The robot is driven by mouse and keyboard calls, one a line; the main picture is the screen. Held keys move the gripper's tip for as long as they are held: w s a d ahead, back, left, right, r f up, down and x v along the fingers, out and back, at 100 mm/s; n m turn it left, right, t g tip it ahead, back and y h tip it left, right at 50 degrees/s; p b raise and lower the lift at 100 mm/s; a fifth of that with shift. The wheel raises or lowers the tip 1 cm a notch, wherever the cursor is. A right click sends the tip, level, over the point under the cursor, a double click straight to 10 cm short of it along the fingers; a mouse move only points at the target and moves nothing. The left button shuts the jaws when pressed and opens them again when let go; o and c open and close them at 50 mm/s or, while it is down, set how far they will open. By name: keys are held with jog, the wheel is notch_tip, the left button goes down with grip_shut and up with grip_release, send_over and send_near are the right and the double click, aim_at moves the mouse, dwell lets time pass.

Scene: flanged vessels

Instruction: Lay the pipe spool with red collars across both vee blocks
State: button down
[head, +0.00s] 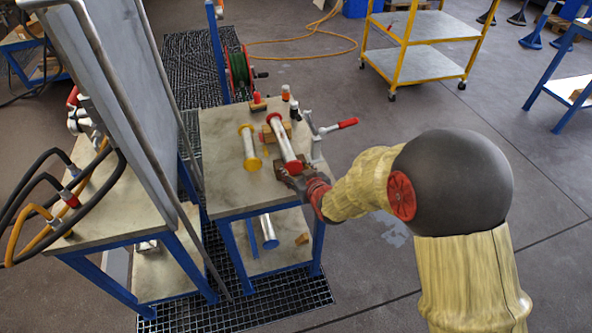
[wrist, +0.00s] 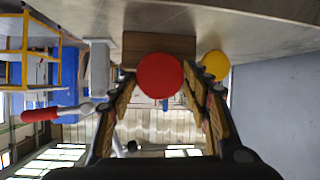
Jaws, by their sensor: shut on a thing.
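The pipe spool with red collars (head: 284,144) is a pale metal tube lying lengthwise over the bench top. Its far collar is by a brown wooden vee block (head: 266,136); I cannot tell whether it touches. My gripper (head: 291,171) is shut on the spool's near end. In the wrist view the red collar (wrist: 160,77) faces me between the fingers of my gripper (wrist: 160,92), with a brown block (wrist: 135,48) behind it.
A spool with yellow collars (head: 250,148) lies just left, and its collar shows in the wrist view (wrist: 216,65). A red-handled clamp (head: 338,126) stands at the bench's right edge. Small bottles (head: 294,108) stand at the back. A grey panel (head: 115,90) rises to the left.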

jog(key=shift+f+b, duration=0.3)
jog(key=shift+b, duration=0.1)
jog(key=c, duration=0.8)
grip_release()
jog(key=shift+f, duration=0.1)
jog(key=shift+c, duration=0.2)
jog(key=shift+s+f, duration=0.15)
jog(key=shift+f, duration=0.05)
jog(key=shift+s+d+r, duration=0.2)
jog(key=shift+s+r, duration=0.2)
jog(key=shift+v, duration=5.4)
jog(key=shift+r, duration=0.1)
